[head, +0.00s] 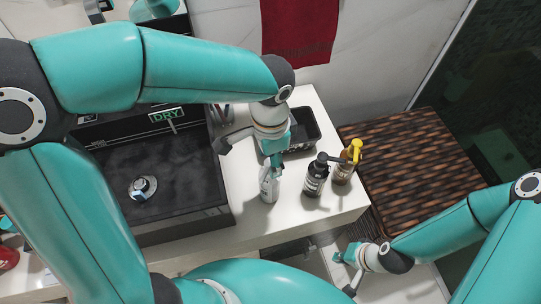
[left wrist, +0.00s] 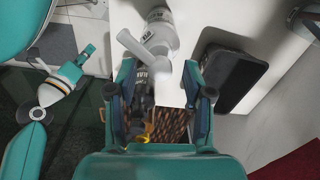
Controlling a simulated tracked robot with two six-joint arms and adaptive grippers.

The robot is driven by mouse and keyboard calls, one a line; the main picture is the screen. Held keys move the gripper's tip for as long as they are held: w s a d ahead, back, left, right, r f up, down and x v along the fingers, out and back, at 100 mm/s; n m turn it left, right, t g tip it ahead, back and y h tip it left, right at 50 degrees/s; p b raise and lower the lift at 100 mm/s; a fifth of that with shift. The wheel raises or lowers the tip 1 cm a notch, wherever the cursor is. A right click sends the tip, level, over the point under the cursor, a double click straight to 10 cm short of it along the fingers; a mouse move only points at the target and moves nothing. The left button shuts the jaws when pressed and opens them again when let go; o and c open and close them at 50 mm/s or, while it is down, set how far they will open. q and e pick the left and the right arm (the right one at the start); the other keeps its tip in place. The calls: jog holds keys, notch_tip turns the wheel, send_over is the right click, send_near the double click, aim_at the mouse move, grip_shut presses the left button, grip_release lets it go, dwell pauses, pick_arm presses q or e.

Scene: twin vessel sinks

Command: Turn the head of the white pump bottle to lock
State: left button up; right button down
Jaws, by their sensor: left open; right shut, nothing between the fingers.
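The white pump bottle (head: 268,187) stands upright on the white counter (head: 335,212), right of the left basin. My left gripper (head: 252,153) is open and empty, close above and behind the bottle. In the left wrist view its fingers (left wrist: 160,76) are spread, with the pump head just beyond the tips; contact cannot be told. My right gripper (head: 344,273) is shut and empty, low in front of the counter, away from the bottles.
A black pump bottle (head: 315,180) and an amber bottle with a yellow pump (head: 345,168) stand right of the white one. A black tray (head: 312,126) lies behind. The dark basin (head: 185,185) bounds the left side; a woven brown surface (head: 420,160) lies right.

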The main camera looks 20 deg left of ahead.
pick_arm(q)
jog(key=shift+c, duration=0.3)
grip_shut()
jog(key=shift+n, duration=0.4)
jog(key=n+b, duration=0.1)
jog(key=n, duration=0.2)
jog(key=shift+f+b, duration=0.15)
jog(key=shift+b, duration=0.25)
jog(key=n+b, duration=0.1)
jog(key=n, duration=0.4)
jog(key=n+b, duration=0.1)
jog(key=n, duration=0.3)
jog(key=shift+n+b, duration=0.3)
jog(key=shift+b, duration=0.1)
jog(key=shift+a+n+b, duration=0.1)
jog(key=shift+n+b, duration=0.35)
jog(key=shift+n, duration=1.85)
